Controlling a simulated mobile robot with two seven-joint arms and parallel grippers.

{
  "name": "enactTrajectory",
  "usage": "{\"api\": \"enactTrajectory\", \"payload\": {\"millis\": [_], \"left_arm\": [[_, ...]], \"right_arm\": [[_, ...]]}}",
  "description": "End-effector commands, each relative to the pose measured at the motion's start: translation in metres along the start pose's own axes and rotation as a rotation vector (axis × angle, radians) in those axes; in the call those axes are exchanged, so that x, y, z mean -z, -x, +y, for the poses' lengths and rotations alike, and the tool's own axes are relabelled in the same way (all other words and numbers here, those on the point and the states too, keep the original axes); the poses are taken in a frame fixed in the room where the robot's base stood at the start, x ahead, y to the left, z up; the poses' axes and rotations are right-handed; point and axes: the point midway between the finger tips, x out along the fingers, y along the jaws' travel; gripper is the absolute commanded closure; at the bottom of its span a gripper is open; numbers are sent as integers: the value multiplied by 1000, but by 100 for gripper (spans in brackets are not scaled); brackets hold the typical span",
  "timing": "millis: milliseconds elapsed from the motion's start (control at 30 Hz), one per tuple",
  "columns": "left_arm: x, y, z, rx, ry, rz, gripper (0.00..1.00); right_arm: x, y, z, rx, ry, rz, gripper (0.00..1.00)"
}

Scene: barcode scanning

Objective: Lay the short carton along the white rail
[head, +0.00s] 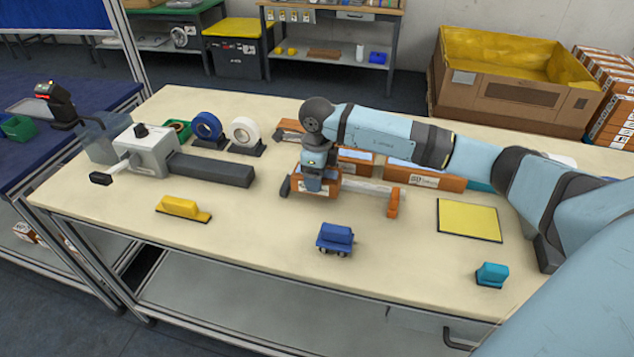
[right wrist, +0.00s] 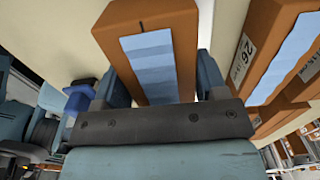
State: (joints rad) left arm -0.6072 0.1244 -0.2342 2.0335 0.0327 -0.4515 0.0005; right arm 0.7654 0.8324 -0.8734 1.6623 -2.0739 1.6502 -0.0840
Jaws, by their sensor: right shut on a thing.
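My right gripper (head: 318,180) is shut on the short carton (head: 315,190), an orange-brown box. The carton is partly hidden by the gripper, beside the white rail (head: 368,187). In the right wrist view, the carton (right wrist: 150,22) has a light blue band on its face, and the fingers of my gripper (right wrist: 160,82) sit on either side of it. The rail runs towards an orange end piece (head: 394,203) on the right, and its left part is hidden behind the gripper and carton. I cannot tell whether the carton touches the rail or table. My left gripper is not in view.
More cartons lie behind the rail, one at the middle (head: 356,162) and a longer one (head: 425,176) to the right.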

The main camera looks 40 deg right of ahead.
Motion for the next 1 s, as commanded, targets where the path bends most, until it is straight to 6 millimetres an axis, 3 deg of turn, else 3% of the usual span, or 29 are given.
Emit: {"api": "enactTrajectory", "payload": {"millis": [200, 700, 733, 800, 1000], "left_arm": [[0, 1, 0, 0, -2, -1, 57], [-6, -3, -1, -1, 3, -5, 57], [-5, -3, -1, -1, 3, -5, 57], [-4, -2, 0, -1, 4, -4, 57], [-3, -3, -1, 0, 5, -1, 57]], "right_arm": [[0, -28, 0, 0, 0, 0, 66], [0, -38, 0, -1, 0, 0, 66], [0, -37, 0, -1, 0, 1, 27], [1, -38, 0, -2, 0, 2, 11], [1, -38, 0, -1, -1, 4, 9]]}}
